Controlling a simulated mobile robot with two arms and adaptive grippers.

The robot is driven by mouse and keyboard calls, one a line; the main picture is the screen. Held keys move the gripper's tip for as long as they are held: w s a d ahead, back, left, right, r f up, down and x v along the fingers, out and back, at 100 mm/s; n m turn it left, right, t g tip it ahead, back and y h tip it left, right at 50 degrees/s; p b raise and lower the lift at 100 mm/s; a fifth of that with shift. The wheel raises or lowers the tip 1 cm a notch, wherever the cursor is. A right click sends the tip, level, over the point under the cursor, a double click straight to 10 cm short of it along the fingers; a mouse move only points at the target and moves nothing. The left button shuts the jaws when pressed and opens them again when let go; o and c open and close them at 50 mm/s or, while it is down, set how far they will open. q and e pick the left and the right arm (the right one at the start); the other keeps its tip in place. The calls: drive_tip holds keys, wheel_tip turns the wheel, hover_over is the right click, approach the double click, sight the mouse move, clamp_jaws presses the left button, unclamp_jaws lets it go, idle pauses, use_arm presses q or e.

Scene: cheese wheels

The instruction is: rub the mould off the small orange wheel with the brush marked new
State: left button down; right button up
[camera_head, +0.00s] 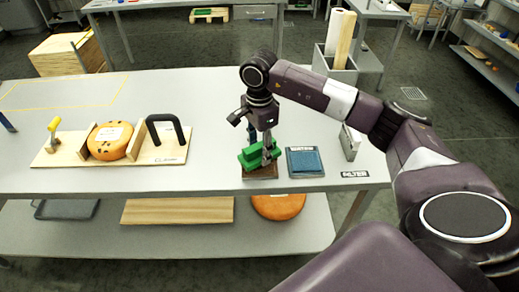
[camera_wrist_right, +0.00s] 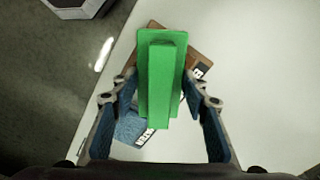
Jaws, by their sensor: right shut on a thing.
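The small orange wheel (camera_head: 110,140) with dark spots and a pale label lies on a wooden board (camera_head: 55,159) at the left of the table, between upright wooden pieces. My right gripper (camera_head: 265,151) is shut on a green brush (camera_head: 249,156); the brush also shows in the right wrist view (camera_wrist_right: 162,85). The brush is over a brown block or mat (camera_head: 259,175) near the table's front edge. I cannot tell whether they touch. No marking on the brush is readable. A dark blue tip at the left edge may be my left gripper (camera_head: 7,122).
A yellow-handled clamp (camera_head: 53,130) and a black handle (camera_head: 166,129) flank the wheel. A blue pad (camera_head: 305,162) with a label is right of the brush. A grey bin (camera_head: 335,68) stands behind. Another orange wheel (camera_head: 278,207) is on the lower shelf. The table between board and brush is clear.

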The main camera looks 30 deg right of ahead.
sight(259, 145)
idle(0.6)
drive_tip(key=shift+r+p, duration=2)
drive_tip(key=shift+r, duration=1.5)
